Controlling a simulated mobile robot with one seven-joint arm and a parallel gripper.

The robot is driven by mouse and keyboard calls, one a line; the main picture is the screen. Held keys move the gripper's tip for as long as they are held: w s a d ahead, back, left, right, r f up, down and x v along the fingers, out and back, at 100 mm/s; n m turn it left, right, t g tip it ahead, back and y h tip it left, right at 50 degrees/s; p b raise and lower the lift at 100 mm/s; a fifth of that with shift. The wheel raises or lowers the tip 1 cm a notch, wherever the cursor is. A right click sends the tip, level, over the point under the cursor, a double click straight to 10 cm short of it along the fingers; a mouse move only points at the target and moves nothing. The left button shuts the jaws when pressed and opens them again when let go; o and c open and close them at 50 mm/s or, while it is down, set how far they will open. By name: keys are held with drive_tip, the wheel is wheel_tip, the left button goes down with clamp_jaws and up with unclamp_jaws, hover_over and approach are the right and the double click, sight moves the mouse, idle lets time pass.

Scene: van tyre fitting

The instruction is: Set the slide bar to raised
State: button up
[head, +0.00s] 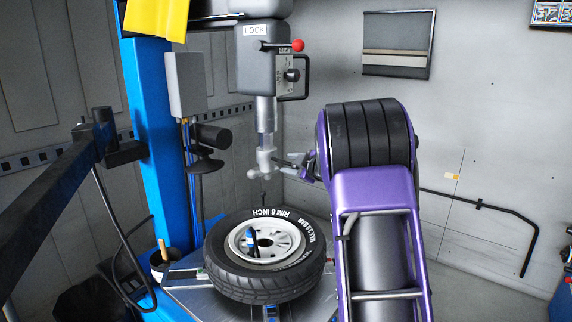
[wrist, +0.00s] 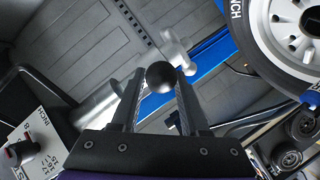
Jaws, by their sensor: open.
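The slide bar (head: 265,115) is a bright metal shaft hanging from the grey column head (head: 264,60), with a pale mount head (head: 265,158) at its lower end, above the tyre. My gripper (head: 290,165) is just right of the mount head. In the wrist view my gripper (wrist: 160,88) is open, with a finger on each side of a round black knob (wrist: 160,77). I cannot tell if either finger touches it. Behind the knob are the shaft (wrist: 95,108) and the mount head (wrist: 178,48). The knob's stem is hidden.
A tyre on a white rim (head: 265,272) lies on the turntable below. A LOCK label (head: 255,30), a red-ball lever (head: 298,46) and a black handle (head: 306,80) are on the column head. A blue post (head: 150,120) stands left. My purple arm fills the right middle.

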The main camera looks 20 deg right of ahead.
drive_tip(key=shift+x, duration=1.3)
clamp_jaws()
